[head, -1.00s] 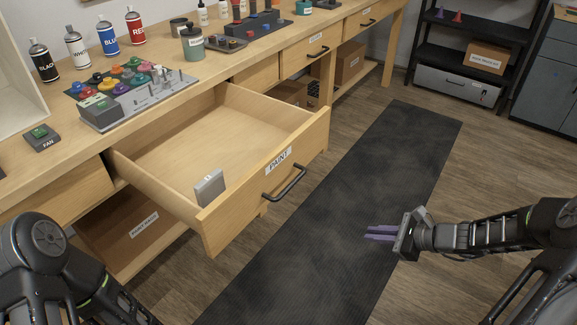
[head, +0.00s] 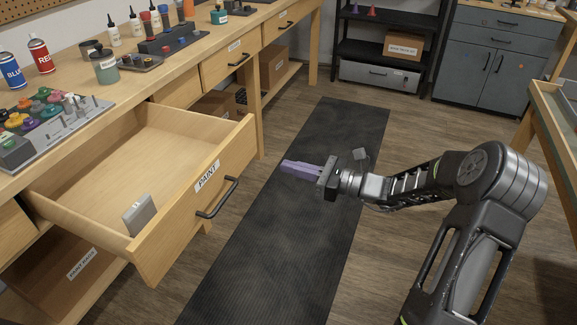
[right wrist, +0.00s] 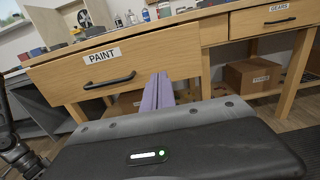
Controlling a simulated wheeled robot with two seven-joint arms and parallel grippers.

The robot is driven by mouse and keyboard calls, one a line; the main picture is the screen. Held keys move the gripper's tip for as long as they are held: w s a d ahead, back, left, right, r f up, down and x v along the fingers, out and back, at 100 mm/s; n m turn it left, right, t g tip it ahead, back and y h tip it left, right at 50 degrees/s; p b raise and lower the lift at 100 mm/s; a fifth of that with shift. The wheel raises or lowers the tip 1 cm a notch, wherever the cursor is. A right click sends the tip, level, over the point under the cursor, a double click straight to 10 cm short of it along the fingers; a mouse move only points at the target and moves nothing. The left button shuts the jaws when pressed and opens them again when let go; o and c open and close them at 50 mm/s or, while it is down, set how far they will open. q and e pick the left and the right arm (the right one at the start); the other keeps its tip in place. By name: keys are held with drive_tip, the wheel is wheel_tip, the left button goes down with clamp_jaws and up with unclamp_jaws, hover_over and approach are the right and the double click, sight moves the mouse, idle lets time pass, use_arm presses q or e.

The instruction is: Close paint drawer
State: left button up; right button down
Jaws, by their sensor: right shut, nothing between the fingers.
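The paint drawer (head: 178,222) is pulled far out of the wooden workbench, with a "PAINT" label and a dark bar handle (head: 218,198) on its front. A small grey box (head: 138,214) stands inside near the front left. My right gripper (head: 284,166), with purple fingers, is shut and empty. It is in front of the drawer, to the right of the handle and apart from it. In the right wrist view the fingers (right wrist: 157,95) point toward the drawer front (right wrist: 140,57), just right of the handle (right wrist: 110,81). My left gripper is out of view.
The workbench top (head: 128,90) holds paint bottles, a button panel and jars. Other bench drawers (head: 228,60) are shut. A black mat (head: 270,255) covers the open floor before the bench. A grey cabinet (head: 500,60) stands at the back right.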

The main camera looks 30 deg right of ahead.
sight(239, 153)
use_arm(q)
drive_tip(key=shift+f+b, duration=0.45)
use_arm(e)
drive_tip(key=x, duration=1.2)
drive_tip(key=shift+a, duration=0.1)
